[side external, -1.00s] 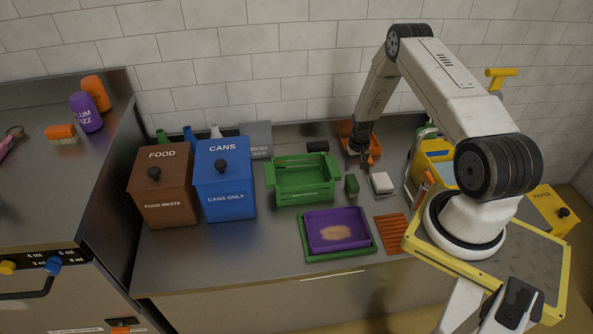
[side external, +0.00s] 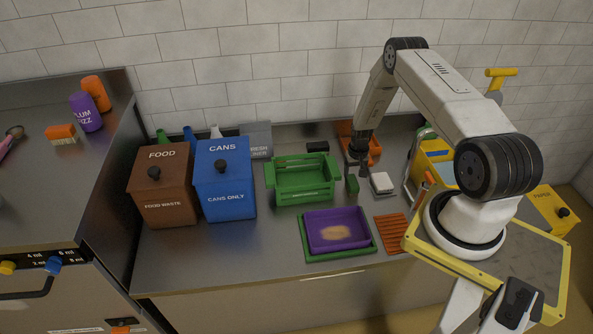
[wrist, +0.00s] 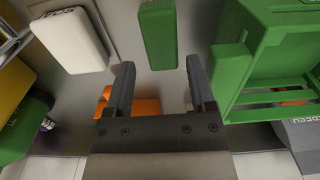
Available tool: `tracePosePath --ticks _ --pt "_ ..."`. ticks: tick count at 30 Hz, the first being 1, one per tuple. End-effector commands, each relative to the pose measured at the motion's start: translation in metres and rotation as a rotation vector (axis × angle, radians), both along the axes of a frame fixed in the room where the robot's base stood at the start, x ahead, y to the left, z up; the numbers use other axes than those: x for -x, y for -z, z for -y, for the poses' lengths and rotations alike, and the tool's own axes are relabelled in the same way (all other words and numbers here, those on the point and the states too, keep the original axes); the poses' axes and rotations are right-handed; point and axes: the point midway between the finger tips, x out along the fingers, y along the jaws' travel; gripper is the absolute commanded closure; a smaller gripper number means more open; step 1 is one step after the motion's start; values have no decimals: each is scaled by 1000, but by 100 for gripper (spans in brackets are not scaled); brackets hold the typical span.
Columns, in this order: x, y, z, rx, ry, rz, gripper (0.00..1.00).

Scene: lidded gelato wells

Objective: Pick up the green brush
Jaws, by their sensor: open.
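A small green block, which looks like the green brush (side external: 352,185), stands on the steel counter between the green crate and a white block. Its bristles cannot be made out. In the wrist view the green brush (wrist: 158,35) lies just beyond my fingertips, roughly in line with the gap between them. My gripper (side external: 358,168) is open and empty, pointing down just behind the brush in the side view. It also shows in the wrist view (wrist: 160,66), with its two fingers apart and nothing between them.
A green slatted crate (side external: 304,195) stands close left of the brush, and a white block (side external: 381,182) close right. An orange container (side external: 374,152) is behind my gripper. A purple tray (side external: 315,242) sits in front, with an orange slatted rack (side external: 391,222) beside it.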

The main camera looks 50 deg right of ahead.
Motion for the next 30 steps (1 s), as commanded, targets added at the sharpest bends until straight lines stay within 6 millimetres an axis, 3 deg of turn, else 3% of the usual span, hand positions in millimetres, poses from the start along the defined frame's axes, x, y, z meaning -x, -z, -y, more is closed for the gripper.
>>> tracePosePath --ticks 15,30 --pt "0 44 -2 0 0 0 29" --pt "0 48 -1 1 0 1 29"
